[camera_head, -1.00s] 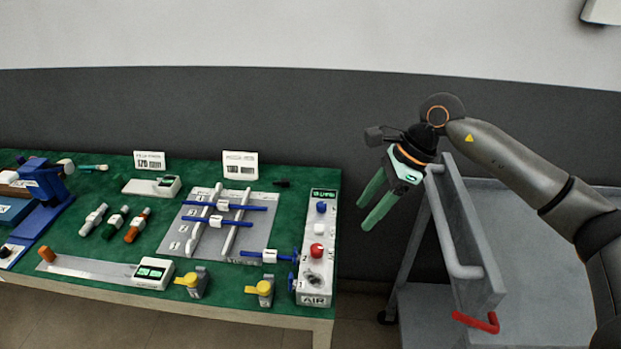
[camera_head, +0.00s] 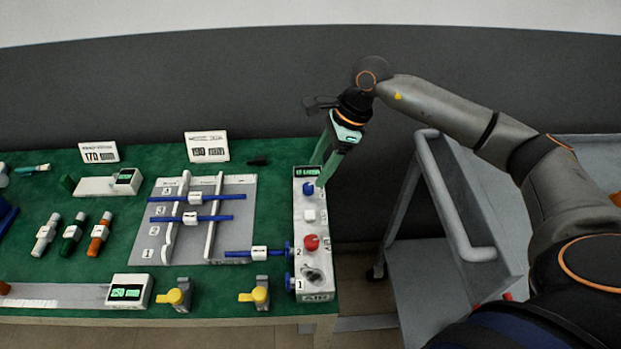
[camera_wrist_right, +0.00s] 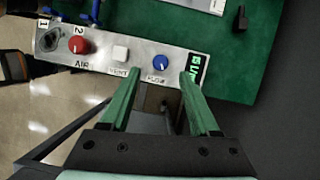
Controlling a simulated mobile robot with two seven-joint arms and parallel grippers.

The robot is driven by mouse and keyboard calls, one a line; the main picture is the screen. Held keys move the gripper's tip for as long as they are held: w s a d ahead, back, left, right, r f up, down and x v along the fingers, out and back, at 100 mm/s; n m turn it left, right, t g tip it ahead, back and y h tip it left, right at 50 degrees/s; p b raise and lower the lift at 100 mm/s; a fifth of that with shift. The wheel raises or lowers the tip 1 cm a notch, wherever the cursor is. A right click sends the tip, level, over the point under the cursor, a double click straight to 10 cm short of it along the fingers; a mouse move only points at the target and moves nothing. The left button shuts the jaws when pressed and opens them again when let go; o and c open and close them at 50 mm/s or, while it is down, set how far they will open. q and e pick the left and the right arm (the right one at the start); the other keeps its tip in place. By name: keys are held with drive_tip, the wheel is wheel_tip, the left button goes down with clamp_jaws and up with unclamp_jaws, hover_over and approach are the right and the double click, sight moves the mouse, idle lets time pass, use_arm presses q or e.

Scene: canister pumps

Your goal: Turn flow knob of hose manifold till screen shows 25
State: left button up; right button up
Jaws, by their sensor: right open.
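The hose manifold (camera_head: 298,225) is a pale upright-labelled panel at the right end of the green table. Its blue flow knob (camera_head: 308,188) is near the far end, and it also shows in the right wrist view (camera_wrist_right: 160,62), beside the label FLOW. The small green-lit screen (camera_head: 306,171) is beyond the knob; it also shows in the wrist view (camera_wrist_right: 199,66), where its digits are too small to read surely. My right gripper (camera_head: 318,174) is open and empty over the far end of the manifold. In the wrist view its fingertips (camera_wrist_right: 160,76) lie either side of the knob, apart from it.
A white vent button (camera_head: 309,215) and a red air knob (camera_head: 311,242) are on the same panel. A grey cart (camera_head: 455,215) stands to the right. Two yellow-handled valves (camera_head: 260,295) are at the front edge.

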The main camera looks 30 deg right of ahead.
sight(309, 185)
drive_tip(key=shift+x, duration=2.7)
clamp_jaws()
